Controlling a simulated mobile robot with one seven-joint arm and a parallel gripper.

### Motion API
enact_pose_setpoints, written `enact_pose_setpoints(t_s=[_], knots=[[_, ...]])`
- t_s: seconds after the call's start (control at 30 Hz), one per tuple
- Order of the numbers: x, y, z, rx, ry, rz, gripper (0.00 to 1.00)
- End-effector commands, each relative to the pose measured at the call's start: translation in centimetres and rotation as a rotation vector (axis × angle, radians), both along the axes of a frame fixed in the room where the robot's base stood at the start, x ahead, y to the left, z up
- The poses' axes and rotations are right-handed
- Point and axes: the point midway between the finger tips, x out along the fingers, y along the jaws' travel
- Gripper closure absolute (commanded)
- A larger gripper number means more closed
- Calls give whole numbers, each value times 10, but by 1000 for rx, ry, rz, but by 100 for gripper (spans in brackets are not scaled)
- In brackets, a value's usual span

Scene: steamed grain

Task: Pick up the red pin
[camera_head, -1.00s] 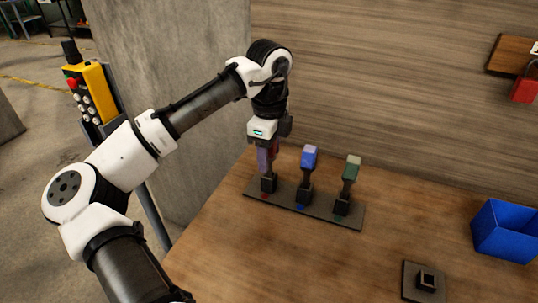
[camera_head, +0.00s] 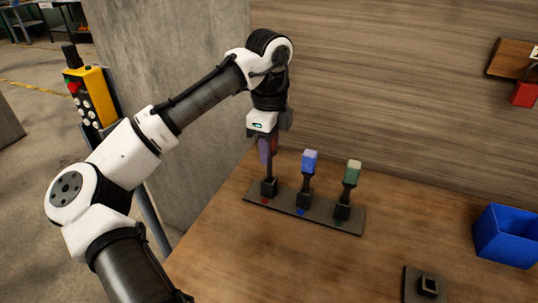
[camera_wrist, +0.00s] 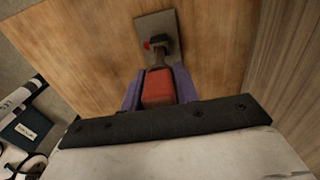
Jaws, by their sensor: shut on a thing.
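My gripper (camera_head: 267,150) is shut on the red pin, above the left end of the dark rack (camera_head: 333,225). In the wrist view the pin's red head (camera_wrist: 158,88) sits between the two purple fingers. In the head view the fingers hide most of the head, and the pin's dark shaft (camera_head: 269,170) runs down to the left socket, by a red dot. I cannot tell whether the shaft's tip is clear of the socket. The blue pin (camera_head: 309,161) and the green pin (camera_head: 352,172) stand in the other sockets.
A small plate with a square socket (camera_head: 428,285) lies at the front right. A blue bin (camera_head: 508,236) stands on the table's right side. The concrete pillar (camera_head: 195,110) and wooden wall (camera_head: 400,75) are close behind. The table between rack and bin is clear.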

Motion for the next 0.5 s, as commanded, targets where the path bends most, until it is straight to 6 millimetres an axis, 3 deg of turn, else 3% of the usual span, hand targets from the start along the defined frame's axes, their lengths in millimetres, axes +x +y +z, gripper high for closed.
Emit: enact_pose_setpoints(t_s=[0.5], knots=[[0, 0, 122, 3, -5, 3, 98]])
